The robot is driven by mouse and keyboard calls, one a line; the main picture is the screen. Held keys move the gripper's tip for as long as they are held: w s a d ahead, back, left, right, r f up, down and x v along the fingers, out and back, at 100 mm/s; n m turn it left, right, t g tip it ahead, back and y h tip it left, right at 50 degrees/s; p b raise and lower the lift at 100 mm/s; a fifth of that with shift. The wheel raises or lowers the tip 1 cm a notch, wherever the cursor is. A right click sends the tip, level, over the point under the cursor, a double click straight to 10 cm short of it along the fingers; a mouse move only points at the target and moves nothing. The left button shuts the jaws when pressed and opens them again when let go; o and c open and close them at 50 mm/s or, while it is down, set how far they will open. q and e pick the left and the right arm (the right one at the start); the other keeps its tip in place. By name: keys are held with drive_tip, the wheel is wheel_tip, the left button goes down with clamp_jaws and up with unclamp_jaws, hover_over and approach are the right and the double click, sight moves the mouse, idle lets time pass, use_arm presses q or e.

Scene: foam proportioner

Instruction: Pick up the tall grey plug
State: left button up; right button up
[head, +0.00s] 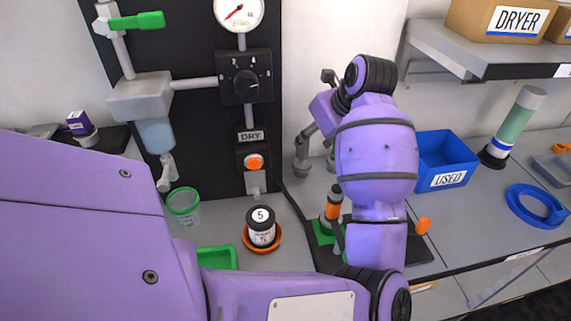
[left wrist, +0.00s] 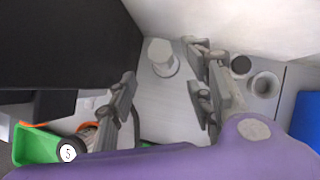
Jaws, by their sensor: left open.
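A tall light grey plug with a faceted top (left wrist: 161,55) stands on the grey surface near the wall in the left wrist view. My left gripper (left wrist: 160,72) is open, its fingers on either side of the plug in that view. No contact shows, and the depth left between them is hard to judge. In the head view my left gripper (head: 315,158) points down at the back of the bench, partly behind my purple forearm. I cannot pick out the plug for certain there. My right gripper is not in view.
A dark-topped cylinder (left wrist: 241,66) and a grey cup (left wrist: 265,84) stand right of the fingers. A black panel (left wrist: 65,40) rises at left.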

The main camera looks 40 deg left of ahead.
sight(302, 155)
use_arm(q)
drive_tip(key=shift+w+a+f, duration=0.2)
drive_tip(key=shift+w+f, duration=0.05)
drive_tip(key=shift+f, duration=0.2)
drive_tip(key=x, duration=0.6)
drive_tip(key=shift+w+a+f+p, duration=0.1)
drive_tip(key=shift+a+f+p, duration=0.15)
drive_tip(key=shift+p, duration=0.15)
drive_tip(key=shift+r, duration=0.1)
clamp_jaws()
